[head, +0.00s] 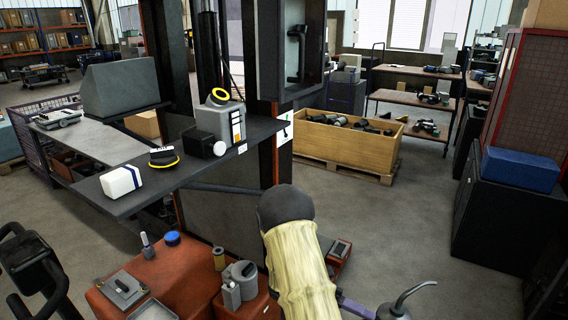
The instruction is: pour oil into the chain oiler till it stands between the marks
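A dark grey oil can (391,313) with a thin bent spout (412,291) shows at the bottom edge, right of centre; its lower body is cut off. The spout points right. My arm, in a cream sleeve, comes up in front of it. A purple part of my gripper (357,308) reaches from behind the sleeve to the can. The fingertips are not clear, so I cannot tell whether they grip it. A small grey unit with cylinders (240,281) stands on a red-orange block at lower left; it may be the chain oiler. No marks or oil level are readable.
The red-orange block (190,272) also bears a grey plate (124,290), a blue cap (172,239) and a brass cylinder (219,258). A dark shelf (190,170) with boxes and a canister overhangs behind. A wooden crate (345,149) stands further back.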

